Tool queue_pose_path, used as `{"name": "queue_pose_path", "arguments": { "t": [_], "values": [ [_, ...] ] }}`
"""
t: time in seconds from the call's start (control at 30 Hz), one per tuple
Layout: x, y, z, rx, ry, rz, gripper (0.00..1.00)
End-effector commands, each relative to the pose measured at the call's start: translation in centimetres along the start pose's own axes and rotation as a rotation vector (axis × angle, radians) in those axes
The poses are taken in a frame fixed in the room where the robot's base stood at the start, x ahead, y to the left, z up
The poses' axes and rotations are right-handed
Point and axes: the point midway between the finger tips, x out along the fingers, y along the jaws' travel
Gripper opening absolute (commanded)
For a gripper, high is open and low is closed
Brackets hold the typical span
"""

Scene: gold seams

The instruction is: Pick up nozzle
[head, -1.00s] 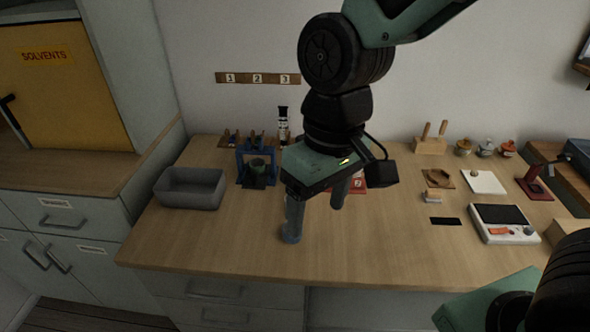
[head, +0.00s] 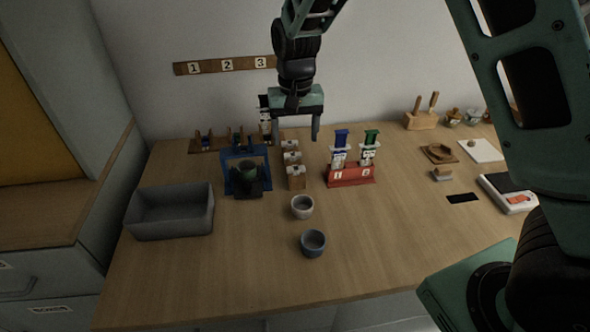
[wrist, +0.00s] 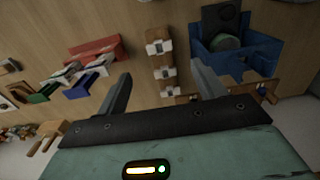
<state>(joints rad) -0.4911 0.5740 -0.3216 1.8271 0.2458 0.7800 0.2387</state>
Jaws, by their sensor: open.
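My gripper (head: 296,132) is open and empty, high near the back wall. In the wrist view its fingers (wrist: 160,76) are spread apart, with a row of small wooden blocks (wrist: 159,45) showing between and beyond them. In the head view these blocks (head: 296,178) stand on the table below the gripper, with small pale and dark fittings. The fittings may be nozzles, but I cannot tell for sure. A wooden rack (head: 207,145) at the back left holds small dark and blue pieces too small to identify.
A red stand (head: 352,176) with blue and green syringe-like pieces is right of the blocks. A blue frame (head: 230,180) is left. Two cups (head: 302,207) (head: 313,243) stand in front. A grey bin (head: 170,212) is at left. The front middle of the table is clear.

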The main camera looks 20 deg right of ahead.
Motion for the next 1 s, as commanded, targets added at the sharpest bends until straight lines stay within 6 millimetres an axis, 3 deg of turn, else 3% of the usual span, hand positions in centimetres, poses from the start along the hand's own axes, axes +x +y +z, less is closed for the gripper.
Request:
{"name": "queue_pose_path", "arguments": {
  "t": [0.1,0.3,0.53,0.8,1.0],
  "values": [
    [2.6,0.1,0.1,0.001,-0.005,0.002,0.69],
    [5.6,0.1,0.0,0.000,-0.001,0.001,0.69],
    [7.2,0.1,0.0,0.001,-0.001,0.000,0.69],
    [10.9,0.1,0.1,0.000,-0.002,0.001,0.69],
    [11.7,0.1,0.0,0.000,0.001,0.000,0.69]
  ]
}}
